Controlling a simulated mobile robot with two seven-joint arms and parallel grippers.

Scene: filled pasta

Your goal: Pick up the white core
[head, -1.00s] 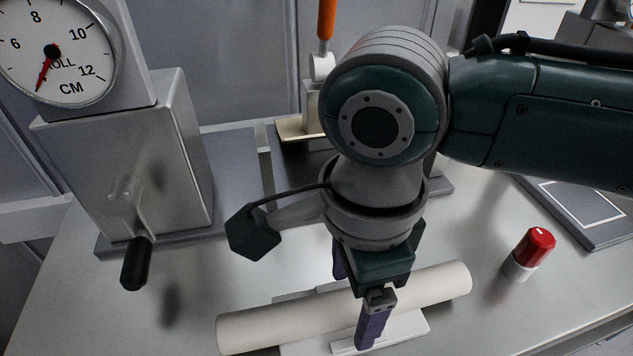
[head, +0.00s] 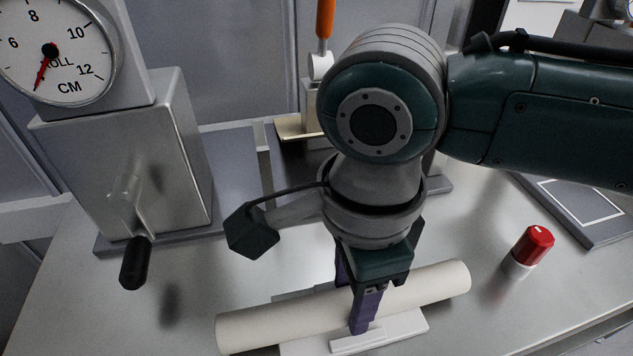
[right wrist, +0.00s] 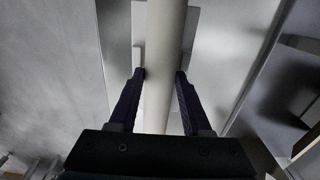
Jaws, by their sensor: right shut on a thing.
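The white core (head: 290,319) is a long pale tube lying on a white cradle (head: 408,328) at the front of the table. My right gripper (head: 351,303) points down over the middle of the core and is shut on it, one finger on each side. In the right wrist view the core (right wrist: 163,45) runs between the two dark fingers (right wrist: 160,75). The core still appears to rest at cradle height. The far finger is mostly hidden in the head view. My left gripper is not in view.
A metal box with a hand crank (head: 136,262) and a dial (head: 52,52) stands at the left. A red-capped white cylinder (head: 533,247) stands right of the core. A flat grey panel (head: 590,215) lies at the right. An orange-handled upright (head: 325,20) stands behind my arm.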

